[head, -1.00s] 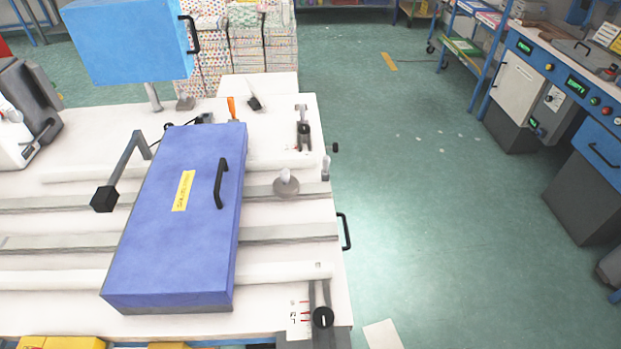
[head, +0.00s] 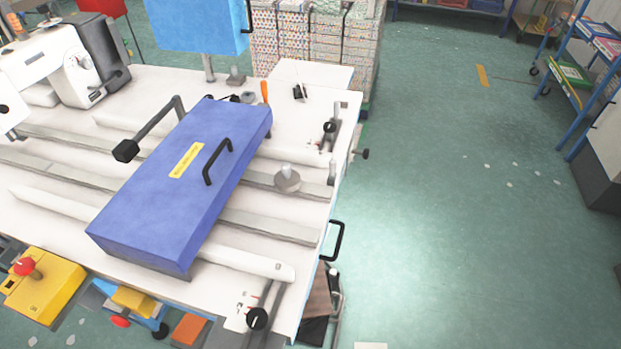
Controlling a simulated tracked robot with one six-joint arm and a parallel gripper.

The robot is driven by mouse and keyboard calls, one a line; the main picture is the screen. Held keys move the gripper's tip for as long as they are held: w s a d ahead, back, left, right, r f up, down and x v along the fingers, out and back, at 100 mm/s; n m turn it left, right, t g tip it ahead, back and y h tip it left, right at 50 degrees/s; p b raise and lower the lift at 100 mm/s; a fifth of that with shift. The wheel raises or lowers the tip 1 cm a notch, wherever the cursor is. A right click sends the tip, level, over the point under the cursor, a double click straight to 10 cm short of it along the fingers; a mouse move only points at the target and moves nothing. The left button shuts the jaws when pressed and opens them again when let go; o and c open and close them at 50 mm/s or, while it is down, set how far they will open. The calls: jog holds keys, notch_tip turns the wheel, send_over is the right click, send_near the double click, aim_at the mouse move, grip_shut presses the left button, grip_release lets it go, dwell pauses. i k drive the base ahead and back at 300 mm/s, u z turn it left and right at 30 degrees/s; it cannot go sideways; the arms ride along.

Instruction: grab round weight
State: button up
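A small round grey weight (head: 287,180) with a light knob on top stands upright on the white worktable (head: 90,180). It is just right of the blue box (head: 165,210), near the table's right edge. It appears to rest on or beside one of the grey rails (head: 270,226). My gripper is not in the head view, so its state does not show.
The blue box with a black handle (head: 218,160) lies left of the weight. A black-ended bent arm (head: 126,150) stands behind it. A sewing machine (head: 75,60) is at the back left. A black side handle (head: 334,242) juts from the table's right edge. The green floor (head: 450,210) on the right is clear.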

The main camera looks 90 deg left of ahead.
aim_at(287, 180)
jog(key=i, duration=0.15)
jog(key=u, duration=2.35)
jog(key=i, duration=0.65)
jog(key=u, duration=0.9)
